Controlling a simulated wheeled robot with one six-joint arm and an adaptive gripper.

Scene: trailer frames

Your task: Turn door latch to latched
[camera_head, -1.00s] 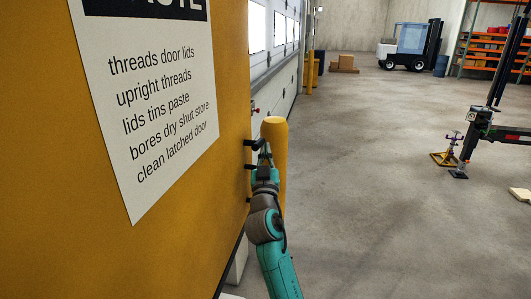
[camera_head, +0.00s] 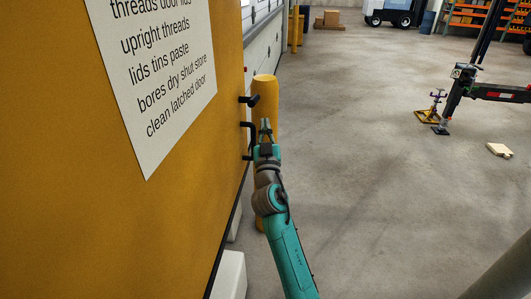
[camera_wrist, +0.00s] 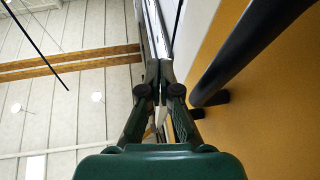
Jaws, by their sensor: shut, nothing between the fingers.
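A yellow door panel (camera_head: 120,220) fills the left of the head view. On its right edge sits a short black lever (camera_head: 249,101), which looks like the latch. Below it is a black bar handle (camera_head: 249,138). My gripper (camera_head: 265,122) is shut and empty, pointing up, just right of the bar handle and below the lever. It looks apart from both. In the wrist view my closed fingertips (camera_wrist: 160,65) stand left of a thick black bar (camera_wrist: 250,48) mounted on the yellow surface. Whether the latch is latched cannot be told.
A yellow post (camera_head: 265,90) stands behind my gripper. A white sign (camera_head: 160,80) is on the panel. A white block (camera_head: 230,275) lies at the panel's foot. A purple-topped stand (camera_head: 432,107) and a wood piece (camera_head: 499,150) are at right. The concrete floor between is open.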

